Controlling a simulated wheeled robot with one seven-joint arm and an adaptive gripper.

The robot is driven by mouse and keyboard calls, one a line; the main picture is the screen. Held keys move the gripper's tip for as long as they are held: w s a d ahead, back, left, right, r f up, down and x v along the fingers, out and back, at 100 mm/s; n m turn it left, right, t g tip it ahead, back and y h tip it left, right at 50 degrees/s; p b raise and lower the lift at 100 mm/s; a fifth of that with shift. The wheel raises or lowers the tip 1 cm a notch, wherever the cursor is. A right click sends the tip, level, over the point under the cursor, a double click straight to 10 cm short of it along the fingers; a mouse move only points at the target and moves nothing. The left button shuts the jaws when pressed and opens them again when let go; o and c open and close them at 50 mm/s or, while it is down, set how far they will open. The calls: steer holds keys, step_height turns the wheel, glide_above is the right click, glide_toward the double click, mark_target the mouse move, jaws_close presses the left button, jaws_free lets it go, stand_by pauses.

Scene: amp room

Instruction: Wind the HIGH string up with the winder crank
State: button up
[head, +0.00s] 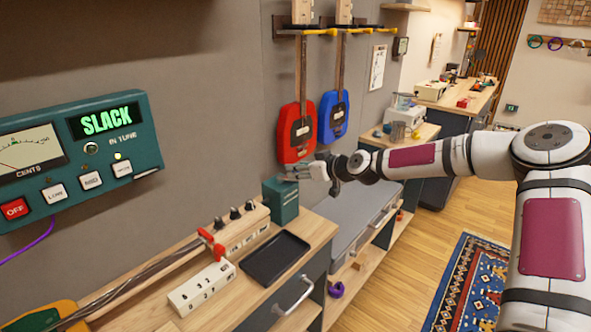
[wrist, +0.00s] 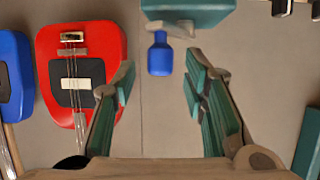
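My gripper (head: 290,173) hovers by the wall, over the bench's green box (head: 281,199). In the wrist view, which appears upside down, the gripper (wrist: 162,72) is open and empty. A blue piece on a grey stem (wrist: 160,56) stands on the green box (wrist: 190,14), between the fingers' lines and apart from them. It may be the winder crank; the gripper hides it in the head view. The wooden headstock (head: 240,231) has several dark pegs (head: 235,213). Strings (head: 140,287) run to it, but I cannot tell which is HIGH. The tuner (head: 80,160) reads SLACK, with a light lit above its rightmost button.
A black tray (head: 274,259) and a white numbered block (head: 202,288) lie on the bench before the headstock. Red (head: 297,132) and blue (head: 333,116) instruments hang on the wall behind my gripper. A grey cabinet (head: 350,222) stands right of the bench.

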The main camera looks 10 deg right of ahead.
steer(key=shift+x, duration=1.2)
jaws_close()
steer(key=shift+s+a+r, duration=0.1)
steer(key=shift+a, duration=0.05)
